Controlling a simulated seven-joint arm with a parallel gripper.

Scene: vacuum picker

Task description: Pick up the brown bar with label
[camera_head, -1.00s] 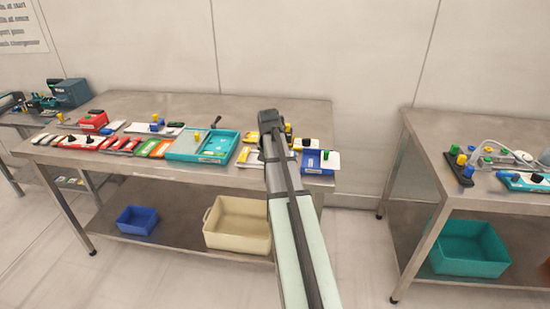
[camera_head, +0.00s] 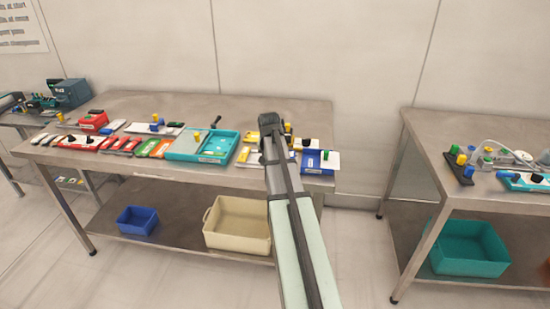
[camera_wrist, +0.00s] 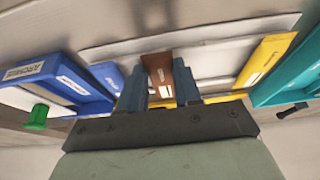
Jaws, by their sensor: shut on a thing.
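The brown bar with a white label (camera_wrist: 160,75) shows in the wrist view, upright in the picture between two blue-grey fingers. My gripper (camera_wrist: 159,82) is shut on it, with a finger on each side. The bar's lower end is hidden behind the gripper body. In the head view my gripper end (camera_head: 270,122) is over the right part of the long metal table. The fingers and the bar are hidden by my arm there.
In the wrist view a blue bin (camera_wrist: 55,75) is at the left and a teal tray (camera_wrist: 290,75) at the right. A yellow bar (camera_wrist: 266,60) lies near the tray. In the head view, the table's back strip (camera_head: 190,105) is largely clear.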

